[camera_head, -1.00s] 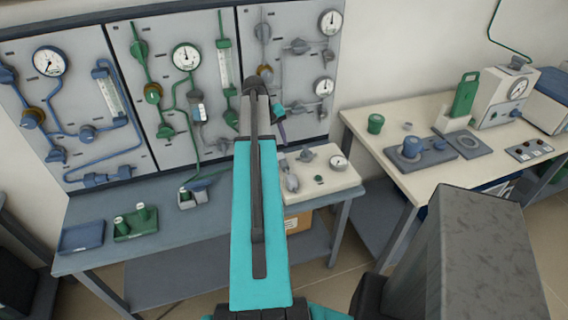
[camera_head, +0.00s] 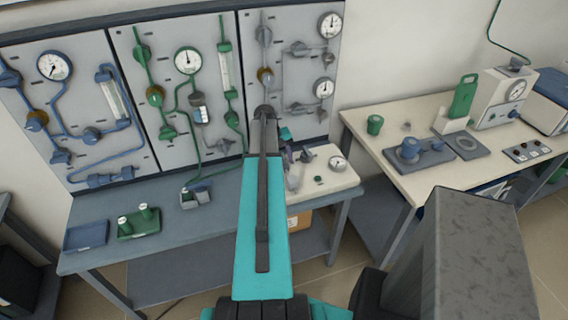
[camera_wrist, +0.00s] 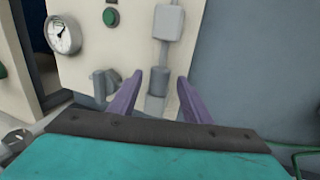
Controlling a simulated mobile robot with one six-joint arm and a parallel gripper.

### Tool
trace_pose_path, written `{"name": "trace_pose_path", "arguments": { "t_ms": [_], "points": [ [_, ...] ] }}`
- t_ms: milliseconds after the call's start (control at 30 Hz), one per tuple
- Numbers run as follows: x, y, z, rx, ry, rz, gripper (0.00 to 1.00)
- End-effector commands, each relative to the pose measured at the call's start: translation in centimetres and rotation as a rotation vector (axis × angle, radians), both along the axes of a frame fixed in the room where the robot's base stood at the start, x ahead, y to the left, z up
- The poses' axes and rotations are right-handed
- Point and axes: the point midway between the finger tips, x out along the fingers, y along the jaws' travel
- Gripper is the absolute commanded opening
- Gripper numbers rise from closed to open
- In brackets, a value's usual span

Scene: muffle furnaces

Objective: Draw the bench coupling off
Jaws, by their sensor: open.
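A grey cylindrical coupling (camera_wrist: 158,80) sits on the cream bench unit (camera_wrist: 88,48), in line with a thin stem and a pale grey box-shaped fitting (camera_wrist: 168,22). My gripper (camera_wrist: 160,75) is open, its two purple fingers on either side of the coupling with gaps to both. I cannot tell how far above the unit the fingertips are. In the head view my gripper (camera_head: 287,152) is over the left part of the bench unit (camera_head: 318,184), and my arm partly hides that area.
A grey lever-like fitting (camera_wrist: 104,84) stands close beside my finger. The unit also carries a gauge (camera_wrist: 63,35) and a green button (camera_wrist: 110,17). The pipe panel (camera_head: 290,85) rises behind. A cream table (camera_head: 400,180) with instruments stands at the right.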

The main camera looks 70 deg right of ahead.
Motion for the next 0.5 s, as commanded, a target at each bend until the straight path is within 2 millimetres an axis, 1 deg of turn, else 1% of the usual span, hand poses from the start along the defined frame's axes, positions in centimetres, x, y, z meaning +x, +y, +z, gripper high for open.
{"name": "trace_pose_path", "arguments": {
  "t_ms": [200,500],
  "points": [
    [-0.4,-0.3,-1.4,0.001,0.0,-0.001,0.44],
    [-0.5,-0.4,-1.8,-0.001,-0.001,-0.001,0.44]
  ]
}}
